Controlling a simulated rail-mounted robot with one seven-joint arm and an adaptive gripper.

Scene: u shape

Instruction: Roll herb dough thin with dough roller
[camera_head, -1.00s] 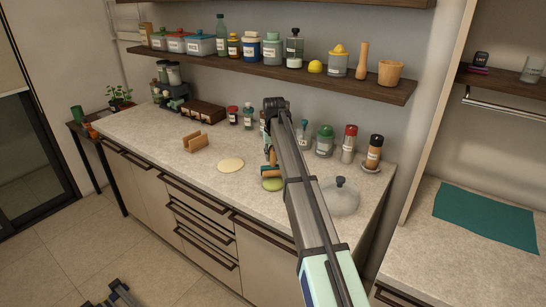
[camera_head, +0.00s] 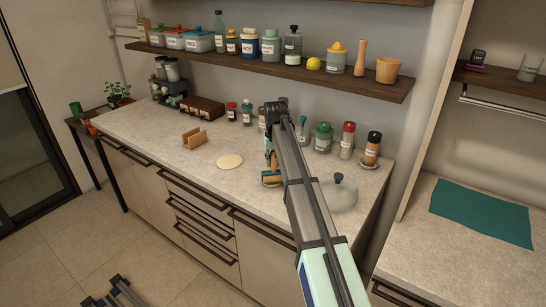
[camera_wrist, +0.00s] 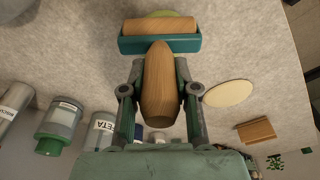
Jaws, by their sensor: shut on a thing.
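My gripper (camera_wrist: 160,92) is shut on the wooden handle of the dough roller (camera_wrist: 160,43). The roller has a teal frame and a wooden cylinder. In the head view the roller (camera_head: 271,179) is low over the front part of the counter, partly hidden by my arm. The green herb dough (camera_wrist: 155,13) shows only as a thin edge beyond the cylinder; the roller covers most of it. I cannot tell whether cylinder and dough are pressed together. A pale, flat round of dough (camera_head: 230,161) lies apart on the counter, also in the wrist view (camera_wrist: 229,93).
A wooden holder (camera_head: 194,138) stands left of the pale round. A glass lid (camera_head: 340,192) lies right of my arm. Several jars, among them a green-lidded one (camera_head: 323,137), line the back of the counter (camera_head: 150,134). The counter's left front is clear.

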